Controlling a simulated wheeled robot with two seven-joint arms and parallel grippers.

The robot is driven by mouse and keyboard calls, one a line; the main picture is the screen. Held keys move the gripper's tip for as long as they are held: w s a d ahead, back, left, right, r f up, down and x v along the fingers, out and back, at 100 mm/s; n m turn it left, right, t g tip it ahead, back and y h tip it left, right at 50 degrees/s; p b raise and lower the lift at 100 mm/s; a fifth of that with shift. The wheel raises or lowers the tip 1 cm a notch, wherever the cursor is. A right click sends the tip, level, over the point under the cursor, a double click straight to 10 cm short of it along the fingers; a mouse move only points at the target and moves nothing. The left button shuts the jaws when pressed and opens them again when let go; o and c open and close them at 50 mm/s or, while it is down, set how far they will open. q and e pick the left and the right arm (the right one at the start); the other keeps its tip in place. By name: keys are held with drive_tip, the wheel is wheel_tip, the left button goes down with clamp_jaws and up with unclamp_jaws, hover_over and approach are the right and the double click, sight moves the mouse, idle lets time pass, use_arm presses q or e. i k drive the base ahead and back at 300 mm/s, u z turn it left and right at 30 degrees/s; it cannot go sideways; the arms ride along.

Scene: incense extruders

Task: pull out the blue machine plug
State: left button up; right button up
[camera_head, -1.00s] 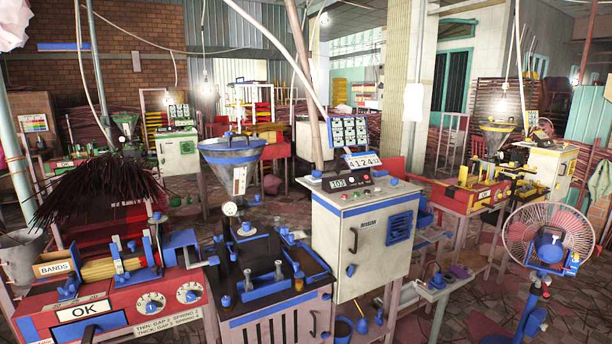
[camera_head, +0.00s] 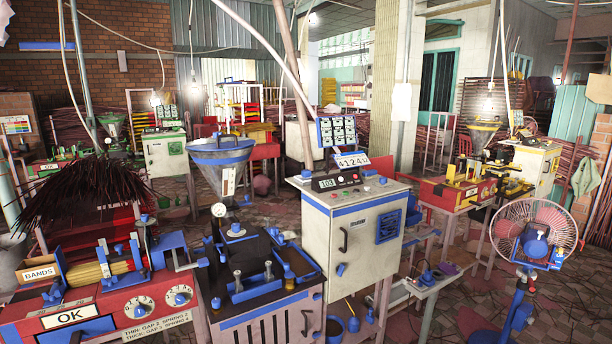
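I cannot make out a plug for certain. On a low pale bench (camera_head: 428,292) right of the cabinet, a small blue piece (camera_head: 428,275) with a thin dark cable sits near a purple item (camera_head: 450,268). It is too small to tell whether this is the plug. Neither of my grippers shows in the view.
A red machine with an OK sign (camera_head: 70,316) stands at the front left. A pink-bladed fan (camera_head: 535,240) on a blue stand is at the right. A yellow machine (camera_head: 535,165) is behind it. Patchy tiled floor (camera_head: 465,325) shows between the low bench and the fan.

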sight(305, 173)
drive_tip(key=z, duration=1.65)
drive_tip(key=i, duration=2.5)
drive_tip(key=u, duration=3)
